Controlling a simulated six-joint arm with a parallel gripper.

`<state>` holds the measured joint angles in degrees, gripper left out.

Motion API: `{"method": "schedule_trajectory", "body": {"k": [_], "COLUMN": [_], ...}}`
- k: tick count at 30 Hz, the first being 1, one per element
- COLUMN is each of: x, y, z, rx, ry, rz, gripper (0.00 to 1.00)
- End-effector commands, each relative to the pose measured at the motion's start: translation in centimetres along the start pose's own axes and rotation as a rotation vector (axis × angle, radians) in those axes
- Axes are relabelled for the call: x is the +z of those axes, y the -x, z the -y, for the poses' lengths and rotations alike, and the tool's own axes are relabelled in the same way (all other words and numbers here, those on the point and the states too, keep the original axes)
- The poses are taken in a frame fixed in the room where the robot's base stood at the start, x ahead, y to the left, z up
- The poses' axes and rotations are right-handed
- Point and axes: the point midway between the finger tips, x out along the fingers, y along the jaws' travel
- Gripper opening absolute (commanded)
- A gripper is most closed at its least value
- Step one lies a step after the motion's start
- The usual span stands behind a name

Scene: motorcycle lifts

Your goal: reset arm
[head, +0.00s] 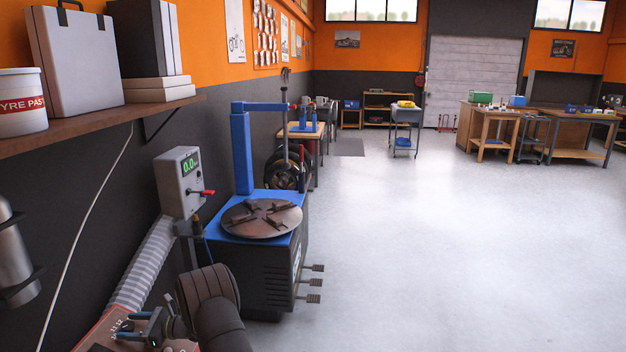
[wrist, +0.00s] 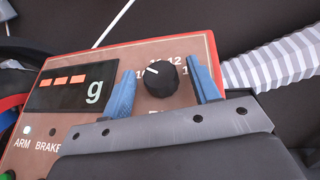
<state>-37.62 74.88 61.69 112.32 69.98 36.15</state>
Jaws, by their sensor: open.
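A control panel (wrist: 130,58) with a red rim and brown face fills much of the wrist view; it also shows at the lower left of the head view (head: 92,338). It carries a black knob (wrist: 162,79) with a white pointer line and numbers around it. A dark display (wrist: 72,88) shows orange dashes beside a white "g". A pale light (wrist: 27,130) sits above "ARM" and a dark one above "BRAKE". My gripper (wrist: 165,86) is open, its blue fingers on either side of the knob with gaps visible. It also shows over the panel in the head view (head: 150,319).
A grey ribbed hose (head: 147,264) rises behind the panel to a grey box (head: 180,182) with a green readout. A blue tyre machine (head: 262,245) with a round turntable stands beyond my arm. A shelf (head: 100,113) overhangs the left. The floor at right is clear.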

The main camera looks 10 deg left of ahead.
Motion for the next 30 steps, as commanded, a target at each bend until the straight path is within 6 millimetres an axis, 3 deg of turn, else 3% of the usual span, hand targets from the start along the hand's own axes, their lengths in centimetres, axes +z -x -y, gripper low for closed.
{"method": "schedule_trajectory", "body": {"k": [11,21,30], "x": [0.0,0.1,0.1], "y": [-0.1,6.4,8.5], "z": [-0.5,-1.5,-2.1], "rx": [-0.214,-0.213,-0.210], "ry": [-0.092,-0.089,-0.088], "rz": [-0.002,-0.001,0.000], "gripper": [0.55,0.55,0.55]}}
